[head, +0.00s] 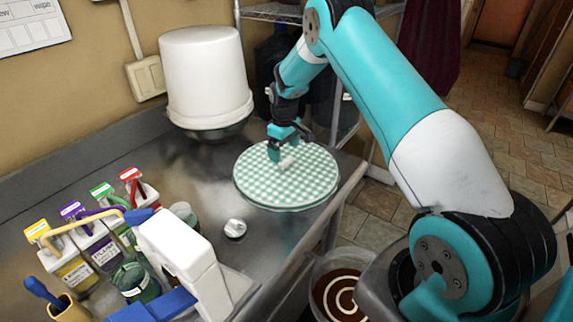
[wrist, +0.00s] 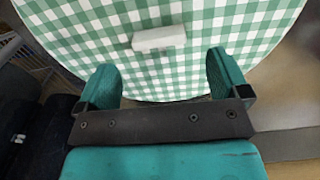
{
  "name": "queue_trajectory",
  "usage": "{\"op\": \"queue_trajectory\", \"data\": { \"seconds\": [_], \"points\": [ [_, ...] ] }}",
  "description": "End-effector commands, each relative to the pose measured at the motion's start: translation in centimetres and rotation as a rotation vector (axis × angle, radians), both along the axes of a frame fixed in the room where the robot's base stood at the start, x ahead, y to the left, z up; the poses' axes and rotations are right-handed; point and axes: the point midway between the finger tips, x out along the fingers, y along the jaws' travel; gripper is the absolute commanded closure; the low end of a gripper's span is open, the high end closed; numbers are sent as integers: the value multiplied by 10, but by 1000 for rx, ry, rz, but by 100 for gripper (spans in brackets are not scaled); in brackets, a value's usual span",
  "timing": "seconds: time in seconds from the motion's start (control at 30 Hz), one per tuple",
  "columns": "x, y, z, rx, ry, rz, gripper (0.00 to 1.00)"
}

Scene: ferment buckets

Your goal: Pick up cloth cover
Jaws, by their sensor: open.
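The cloth cover (head: 262,185) is a round green-and-white checked disc with a small white block-shaped handle (head: 287,163) on top. It lies flat at the right end of the metal counter. In the wrist view the checked cloth (wrist: 235,50) fills the upper part, and the white handle (wrist: 159,38) shows just beyond the fingertips. My gripper (head: 284,150) is over the cover, close to the handle. In the wrist view my gripper (wrist: 165,75) is open, with its two teal fingers apart and nothing between them. What lies under the cover is hidden.
A white bucket (head: 205,75) stands upside down or lidded behind, on a dark base. Several labelled bottles (head: 100,245), a white tool (head: 185,262) and a small silver lid (head: 235,228) occupy the counter's left. A bucket with brown contents (head: 340,296) stands below the counter's edge.

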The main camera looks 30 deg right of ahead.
Motion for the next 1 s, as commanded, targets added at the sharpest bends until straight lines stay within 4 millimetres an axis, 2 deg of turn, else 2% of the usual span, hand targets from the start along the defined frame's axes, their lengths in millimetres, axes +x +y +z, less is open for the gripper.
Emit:
{"op": "queue_trajectory", "data": {
  "seconds": [0.13, 0.3, 0.53, 0.57, 0.8, 1.0],
  "points": [
    [-7, -3, -19, 2, 7, -1, 6],
    [-6, -3, -41, 1, 4, 0, 6],
    [-5, -3, -44, 0, 1, 0, 6],
    [-5, -3, -44, 1, 1, 0, 9],
    [-5, -3, -44, 1, 1, 0, 62],
    [-5, -3, -44, 0, 1, -1, 62]
  ]
}}
